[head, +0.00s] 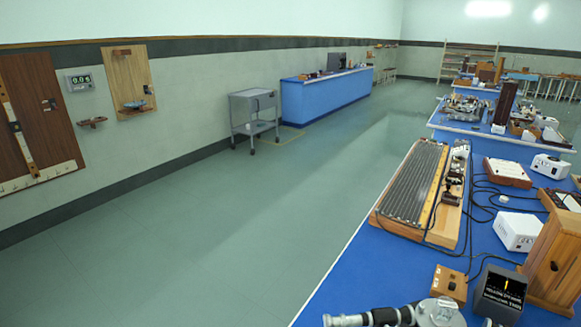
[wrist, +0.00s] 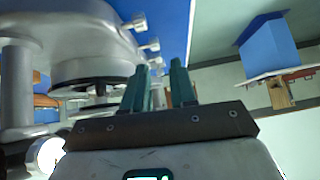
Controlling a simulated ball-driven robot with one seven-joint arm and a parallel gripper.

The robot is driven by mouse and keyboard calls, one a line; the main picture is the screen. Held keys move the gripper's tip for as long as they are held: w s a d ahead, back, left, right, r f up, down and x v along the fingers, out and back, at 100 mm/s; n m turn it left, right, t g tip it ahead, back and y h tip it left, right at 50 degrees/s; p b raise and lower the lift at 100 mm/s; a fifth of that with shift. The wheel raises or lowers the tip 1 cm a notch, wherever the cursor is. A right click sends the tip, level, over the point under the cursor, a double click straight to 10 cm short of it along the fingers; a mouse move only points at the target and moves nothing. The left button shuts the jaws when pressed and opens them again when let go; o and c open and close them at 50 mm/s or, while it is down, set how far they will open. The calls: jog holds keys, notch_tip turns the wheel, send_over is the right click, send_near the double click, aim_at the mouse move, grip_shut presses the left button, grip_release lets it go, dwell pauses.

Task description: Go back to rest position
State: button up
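My gripper (wrist: 160,72) shows in the wrist view, with its two dark green fingers apart. I see nothing held between them. A grey metal instrument with small knobs (wrist: 75,25) fills the left of that view, close beside the fingers. One small knob appears near the fingertips; I cannot tell whether they touch. In the head view my gripper is not visible. A spectrometer with a black and silver tube (head: 370,318) and a round metal table (head: 440,312) is cut off by the bottom edge.
The blue bench (head: 385,258) runs along the right. It bears a ridged wooden board (head: 412,190), a dark display box (head: 500,293), a wooden cabinet (head: 556,265) and white boxes with cables. A grey trolley (head: 254,117) stands by the wall. The floor at left is clear.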

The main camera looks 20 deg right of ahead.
jog(key=s+a+f+m+g+h, duration=0.2)
jog(key=s+a+m, duration=0.1)
jog(key=a, duration=0.5)
jog(key=s+a+f+m+g+h, duration=0.3)
jog(key=s+a+m, duration=0.1)
jog(key=a, duration=0.3)
jog(key=shift+a+f+m+g+h, duration=0.15)
jog(key=shift+a+m+g+h, duration=0.15)
jog(key=shift+a+m, duration=0.1)
dwell(1.4)
